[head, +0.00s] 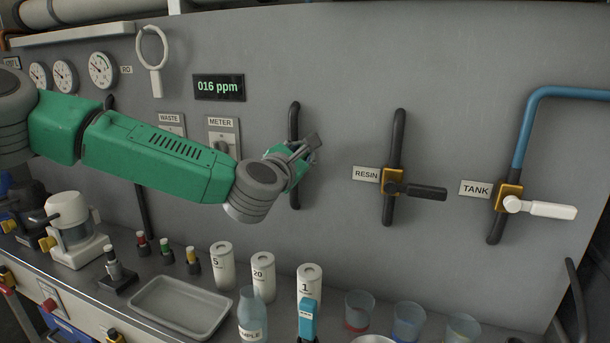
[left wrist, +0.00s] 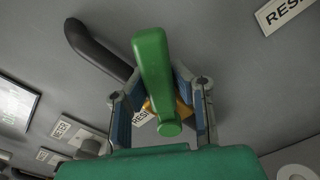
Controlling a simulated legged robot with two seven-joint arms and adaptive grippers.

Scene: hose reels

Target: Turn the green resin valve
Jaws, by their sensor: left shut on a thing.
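The green resin valve's handle (left wrist: 154,72) shows in the left wrist view, between the two fingers of my left gripper (left wrist: 163,92). Part of its brass-coloured body (left wrist: 184,112) and a partly hidden label (left wrist: 143,118) show behind it. In the head view my left gripper (head: 298,156) is at the black vertical pipe (head: 294,118), and it hides the green valve there. The gripper is shut on the green handle. My right gripper is in neither view.
To the right are a black-handled valve (head: 418,191) labelled RESIN and a white-handled valve (head: 540,208) labelled TANK. A display (head: 219,87) reads 016 ppm. Below, the counter holds a tray (head: 152,313), white canisters (head: 262,275), a bottle (head: 252,318) and cups (head: 408,322).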

